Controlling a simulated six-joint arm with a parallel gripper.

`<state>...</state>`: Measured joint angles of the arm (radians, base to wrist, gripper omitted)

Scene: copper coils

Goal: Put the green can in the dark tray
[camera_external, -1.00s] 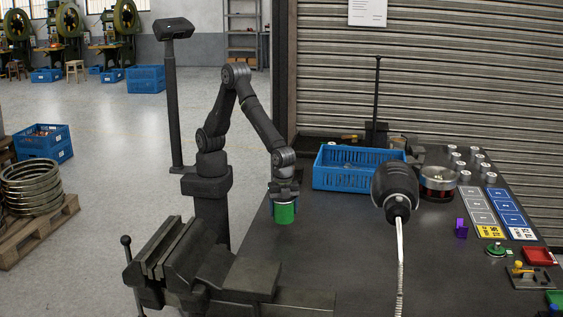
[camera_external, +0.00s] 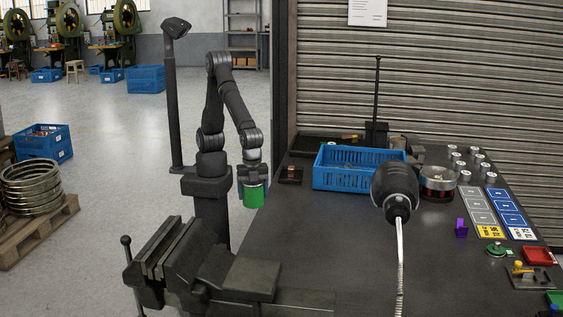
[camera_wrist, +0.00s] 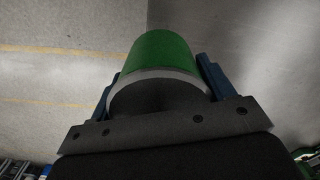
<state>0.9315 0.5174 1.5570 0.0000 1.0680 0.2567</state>
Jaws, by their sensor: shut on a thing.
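The green can (camera_external: 254,197) is held upright in my gripper (camera_external: 252,180), at the left edge of the dark workbench and above its surface. In the wrist view the can (camera_wrist: 158,58) sits between the two blue fingers of my gripper (camera_wrist: 160,85), with its grey end facing the camera. The gripper is shut on it. A small dark tray (camera_external: 285,181) lies on the bench to the right of the can, left of the blue crate, with a small copper-coloured piece (camera_external: 292,172) in it.
A blue crate (camera_external: 345,181) stands at the back of the bench. A dark lamp head (camera_external: 395,187) hangs over the middle. A vise (camera_external: 190,265) is at the front left. Several small cans, cards and a purple piece (camera_external: 461,228) are at the right. The bench centre is clear.

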